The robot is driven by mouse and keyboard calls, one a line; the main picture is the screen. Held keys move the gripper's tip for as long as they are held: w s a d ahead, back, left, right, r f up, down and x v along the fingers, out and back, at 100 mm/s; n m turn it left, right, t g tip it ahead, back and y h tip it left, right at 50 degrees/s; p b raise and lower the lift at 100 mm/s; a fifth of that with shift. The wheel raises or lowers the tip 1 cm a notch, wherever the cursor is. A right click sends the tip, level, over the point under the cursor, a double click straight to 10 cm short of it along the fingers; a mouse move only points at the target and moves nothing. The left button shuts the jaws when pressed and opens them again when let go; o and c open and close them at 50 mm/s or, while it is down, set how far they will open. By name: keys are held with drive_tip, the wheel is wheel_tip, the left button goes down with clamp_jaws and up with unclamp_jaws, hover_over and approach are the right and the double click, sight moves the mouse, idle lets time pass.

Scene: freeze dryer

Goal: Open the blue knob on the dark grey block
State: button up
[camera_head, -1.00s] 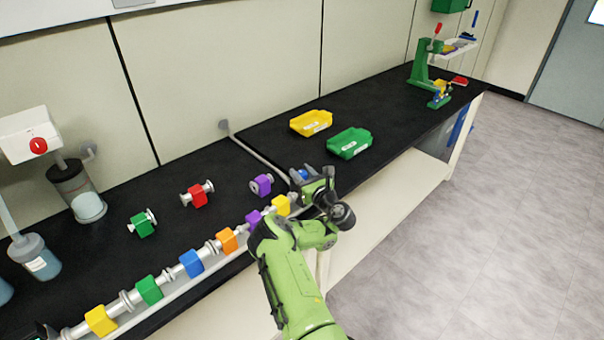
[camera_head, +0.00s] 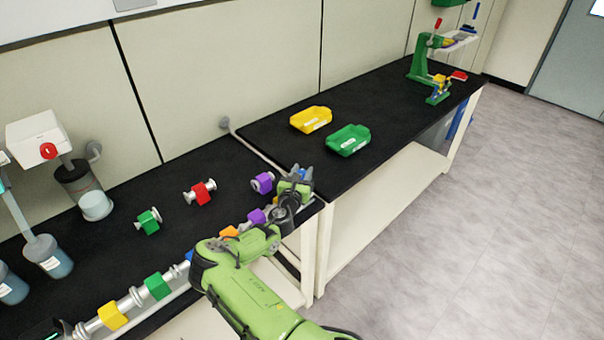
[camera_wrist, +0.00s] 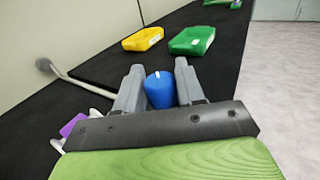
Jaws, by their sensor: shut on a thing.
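The blue knob (camera_wrist: 159,92) sits between the two grey fingers of my gripper (camera_wrist: 160,84) in the wrist view. A white mark shows on its far end. In the head view a small bit of the blue knob (camera_head: 303,174) shows at my gripper (camera_head: 298,178), at the right end of the pipe row near the bench's front edge. My gripper is shut on the knob. The dark grey block is hidden behind my gripper and cannot be made out.
A purple valve (camera_head: 262,182) lies just left of my gripper. More coloured valves, such as the green one (camera_head: 157,286), line the front pipe. A yellow bin (camera_head: 311,119) and a green bin (camera_head: 349,140) stand beyond, with clear black bench around them.

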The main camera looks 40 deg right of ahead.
drive_tip(key=m+g+b, duration=0.1)
drive_tip(key=m+g+h+b, duration=0.1)
drive_tip(key=g, duration=0.1)
drive_tip(key=m+g+h+b, duration=0.1)
drive_tip(key=b, duration=0.1)
drive_tip(key=shift+w+f+g, duration=0.1)
drive_tip(key=shift+f+g, duration=0.2)
drive_tip(key=m+g+h+b, duration=0.1)
drive_tip(key=m+g+b, duration=0.1)
drive_tip(key=g, duration=0.1)
drive_tip(key=shift+r+b, duration=0.2)
drive_tip(key=shift+b, duration=0.2)
drive_tip(key=shift+r+m+g, duration=0.1)
drive_tip(key=shift+m+g, duration=0.2)
drive_tip(key=o, duration=0.9)
drive_tip(key=a, duration=0.5)
drive_tip(key=s+a, duration=0.1)
drive_tip(key=a, duration=0.9)
drive_tip(key=shift+s+a+p, duration=0.2)
drive_tip(key=shift+a+p, duration=0.15)
drive_tip(key=shift+p, duration=0.05)
